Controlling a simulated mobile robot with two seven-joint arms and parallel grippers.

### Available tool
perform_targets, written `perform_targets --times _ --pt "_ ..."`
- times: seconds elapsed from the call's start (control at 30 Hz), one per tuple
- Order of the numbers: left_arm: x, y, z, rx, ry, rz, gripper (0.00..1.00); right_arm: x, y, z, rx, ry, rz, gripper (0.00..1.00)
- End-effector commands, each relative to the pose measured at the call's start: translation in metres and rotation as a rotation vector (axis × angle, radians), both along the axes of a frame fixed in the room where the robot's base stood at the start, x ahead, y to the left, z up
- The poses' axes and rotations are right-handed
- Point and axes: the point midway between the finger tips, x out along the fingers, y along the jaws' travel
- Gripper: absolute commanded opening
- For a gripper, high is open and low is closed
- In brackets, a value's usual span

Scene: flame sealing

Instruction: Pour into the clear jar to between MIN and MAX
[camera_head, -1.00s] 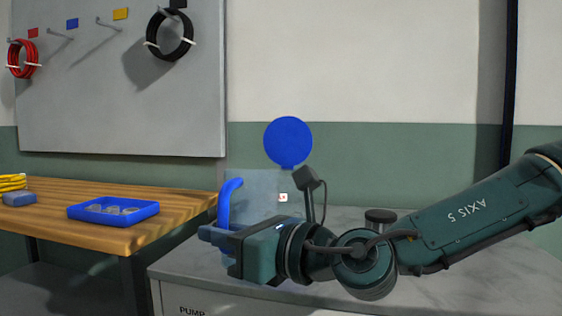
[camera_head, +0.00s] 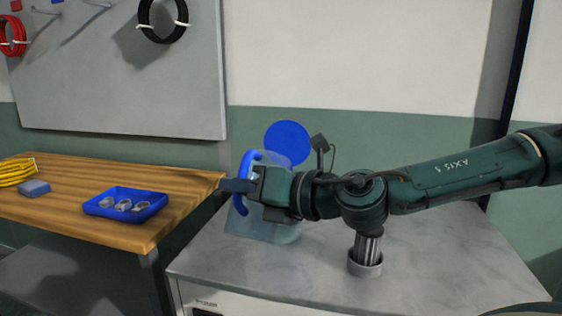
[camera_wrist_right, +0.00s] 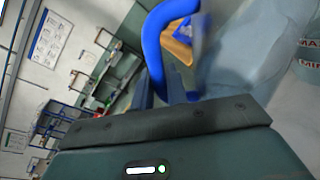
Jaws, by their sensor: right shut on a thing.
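A clear pitcher (camera_head: 268,232) with a blue handle (camera_head: 246,166) is held over the grey counter and looks tilted. My right gripper (camera_head: 238,186) is shut on its handle. In the right wrist view the blue handle (camera_wrist_right: 160,40) rises beyond the jaws and the clear wall is on the right. A round blue disc (camera_head: 287,138), perhaps a raised lid, shows just above the pitcher. Red lettering, partly cut off, shows on a clear vessel (camera_wrist_right: 306,68) at the right edge of the wrist view; I cannot tell whether this is the clear jar. My left gripper is not in view.
A grey counter (camera_head: 440,265) marked PUMP in front has free room. A ribbed grey post in a round base (camera_head: 365,264) shows under my right arm. A wooden bench (camera_head: 70,215) at the left carries a blue tray (camera_head: 100,206) with small parts and yellow cable (camera_head: 17,170).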

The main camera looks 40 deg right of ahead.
Motion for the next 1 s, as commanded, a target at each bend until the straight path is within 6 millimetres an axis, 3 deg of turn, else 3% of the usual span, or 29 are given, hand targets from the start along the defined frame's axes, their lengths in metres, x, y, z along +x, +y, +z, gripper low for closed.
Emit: perform_targets --times 0.1,0.3,1.0 --pt "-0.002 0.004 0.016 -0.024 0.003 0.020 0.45 0.002 -0.003 0.014 0.040 0.023 -0.001 0.00" --pt "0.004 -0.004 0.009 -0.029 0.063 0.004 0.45 0.005 -0.007 0.025 0.100 0.066 -0.001 0.00" --pt "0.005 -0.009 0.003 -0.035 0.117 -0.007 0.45 0.009 -0.013 0.028 0.196 0.136 0.000 0.00"
